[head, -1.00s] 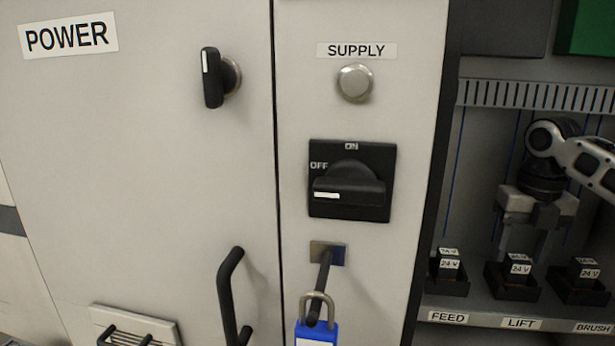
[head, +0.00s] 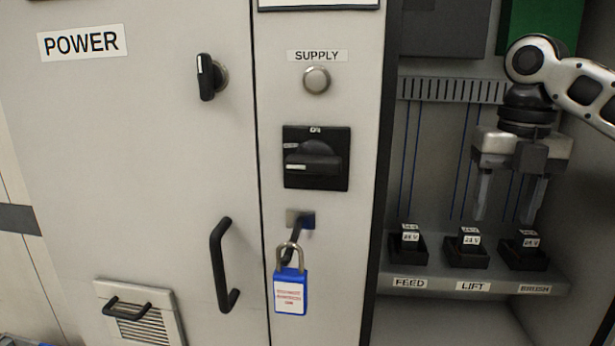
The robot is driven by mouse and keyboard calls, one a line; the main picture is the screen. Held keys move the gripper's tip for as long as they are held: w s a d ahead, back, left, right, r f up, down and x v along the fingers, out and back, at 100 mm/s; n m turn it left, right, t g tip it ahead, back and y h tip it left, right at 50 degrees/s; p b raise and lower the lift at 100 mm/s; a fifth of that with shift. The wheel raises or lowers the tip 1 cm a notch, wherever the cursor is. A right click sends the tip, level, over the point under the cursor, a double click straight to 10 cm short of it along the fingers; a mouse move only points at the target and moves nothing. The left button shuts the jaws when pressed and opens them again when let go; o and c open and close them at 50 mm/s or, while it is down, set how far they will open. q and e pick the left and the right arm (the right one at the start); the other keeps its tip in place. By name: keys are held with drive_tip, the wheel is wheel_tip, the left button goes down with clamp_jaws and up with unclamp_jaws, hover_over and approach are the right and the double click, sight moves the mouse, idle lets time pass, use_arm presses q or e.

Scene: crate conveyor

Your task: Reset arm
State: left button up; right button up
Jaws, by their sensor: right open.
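My right gripper (head: 508,198) hangs fingers down in front of the open cabinet bay at the right. Its two fingers are apart with nothing between them. It is above the blocks over the LIFT (head: 468,249) and rightmost (head: 524,252) labels and looks clear of them. My right arm comes in from the right edge. My left gripper is not in view.
A black rotary switch (head: 316,160) points to OFF under the SUPPLY label. A blue padlock (head: 290,291) hangs from a peg below it. The POWER door has a knob (head: 207,77) and a black handle (head: 219,265). Another block stands over FEED (head: 408,245).

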drive_tip(key=s+a+f+m+t+y, duration=0.1)
drive_tip(key=s+a+f+m, duration=0.45)
drive_tip(key=f+m, duration=0.45)
drive_tip(key=s+a+f+m+t+y, duration=0.1)
drive_tip(key=s+a+f+m, duration=0.5)
drive_tip(key=f+m, duration=0.4)
drive_tip(key=s+a+f+m+y, duration=0.2)
drive_tip(key=s+a+f+m, duration=0.2)
drive_tip(key=a+f+m, duration=0.45)
drive_tip(key=s+d+f+m+t+h, duration=0.2)
drive_tip(key=s+d+f+m+h, duration=0.15)
drive_tip(key=s+d+f, duration=0.55)
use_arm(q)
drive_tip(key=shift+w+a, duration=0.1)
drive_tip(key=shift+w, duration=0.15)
use_arm(e)
drive_tip(key=w+a+f+n+t+y, duration=0.1)
drive_tip(key=w+a+f+t+y, duration=0.1)
drive_tip(key=w+f+t, duration=0.3)
wheel_tip(320, 180, down, 3)
drive_tip(key=shift+a+r+t, duration=0.15)
drive_tip(key=shift+a+t, duration=0.1)
drive_tip(key=shift+t, duration=0.25)
